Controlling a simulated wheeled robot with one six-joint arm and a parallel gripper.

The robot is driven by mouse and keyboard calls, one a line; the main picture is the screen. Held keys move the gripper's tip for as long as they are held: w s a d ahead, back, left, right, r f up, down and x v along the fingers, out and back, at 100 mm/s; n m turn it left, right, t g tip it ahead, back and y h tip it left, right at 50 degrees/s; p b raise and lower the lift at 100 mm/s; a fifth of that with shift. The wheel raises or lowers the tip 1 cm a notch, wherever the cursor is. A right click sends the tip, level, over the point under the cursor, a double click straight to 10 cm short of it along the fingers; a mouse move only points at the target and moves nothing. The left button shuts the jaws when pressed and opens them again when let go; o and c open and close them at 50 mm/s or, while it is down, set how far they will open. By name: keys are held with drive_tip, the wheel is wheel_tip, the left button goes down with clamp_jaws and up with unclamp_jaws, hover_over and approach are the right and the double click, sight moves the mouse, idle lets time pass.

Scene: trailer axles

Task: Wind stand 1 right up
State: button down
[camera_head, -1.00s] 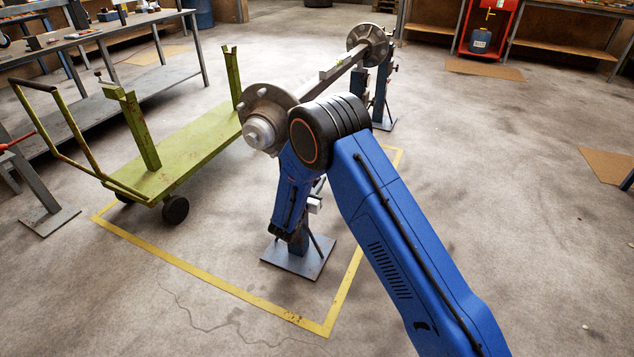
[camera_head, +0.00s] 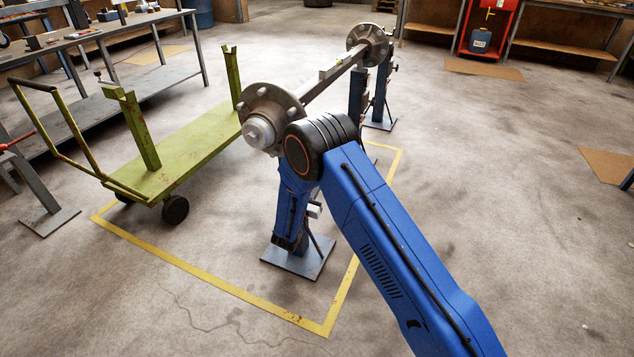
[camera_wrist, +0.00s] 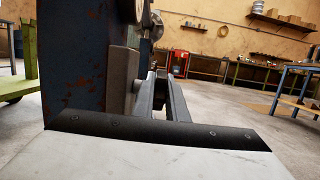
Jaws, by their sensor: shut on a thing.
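The near blue stand has a square grey base plate (camera_head: 298,258) on the floor, and my arm covers much of its post. In the wrist view its worn blue, rust-flecked post (camera_wrist: 85,50) rises close at the left. My gripper (camera_wrist: 163,92) is beside this post, shut on the stand's crank handle; the jaws hide most of the handle. The axle (camera_head: 335,75) spans from the near hub (camera_head: 270,115) to the far hub (camera_head: 369,42). A second blue stand (camera_head: 380,90) is under the far end. I see no number on either stand.
A green cart (camera_head: 185,155) stands left of the axle, with upright posts. A yellow floor line (camera_head: 215,283) runs around the work area. Workbenches line the left and back, and a red cabinet (camera_head: 488,28) stands at the back. The floor at right is mostly clear.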

drive_tip(key=shift+s+f+t+h, duration=0.15)
drive_tip(key=shift+t+h, duration=0.45)
drive_tip(key=shift+t, duration=1.1)
drive_tip(key=c, duration=2)
unclamp_jaws()
drive_tip(key=shift+c, duration=0.2)
